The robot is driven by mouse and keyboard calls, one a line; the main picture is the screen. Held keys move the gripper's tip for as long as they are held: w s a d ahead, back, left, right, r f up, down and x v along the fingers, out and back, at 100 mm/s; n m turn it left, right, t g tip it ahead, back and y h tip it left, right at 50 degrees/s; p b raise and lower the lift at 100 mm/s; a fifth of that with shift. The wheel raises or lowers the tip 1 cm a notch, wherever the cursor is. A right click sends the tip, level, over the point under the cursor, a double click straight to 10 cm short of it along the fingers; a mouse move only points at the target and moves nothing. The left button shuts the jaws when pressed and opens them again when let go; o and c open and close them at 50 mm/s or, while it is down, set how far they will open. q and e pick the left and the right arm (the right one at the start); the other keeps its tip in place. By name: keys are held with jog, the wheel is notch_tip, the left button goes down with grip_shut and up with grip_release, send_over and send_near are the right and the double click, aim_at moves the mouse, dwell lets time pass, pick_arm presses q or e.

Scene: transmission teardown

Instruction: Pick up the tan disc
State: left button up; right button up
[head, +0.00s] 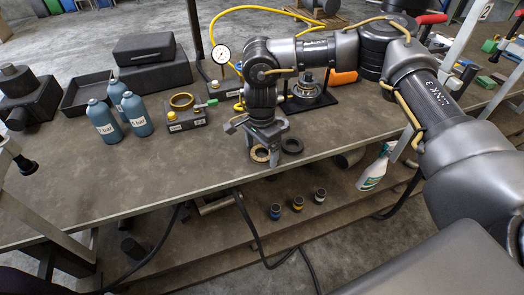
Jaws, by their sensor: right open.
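The tan disc (260,154) is a small ring-like piece lying flat on the workbench near its front edge. A dark disc (292,146) of similar size lies just to its right. My right gripper (266,139) points down from above, open, with its fingers close over the tan disc. The fingers partly hide the tan disc's back edge, and I cannot tell whether they touch it. My left gripper is not in view.
Blue bottles (105,122) and a block with a brass ring (182,103) stand to the left. A round metal part (305,91) on a black stand is behind my right gripper. The bench front-left of the gripper is clear.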

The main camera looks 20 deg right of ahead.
jog(key=c, duration=1.2)
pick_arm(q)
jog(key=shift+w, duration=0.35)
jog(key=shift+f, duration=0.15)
pick_arm(e)
jog(key=shift+r, duration=0.1)
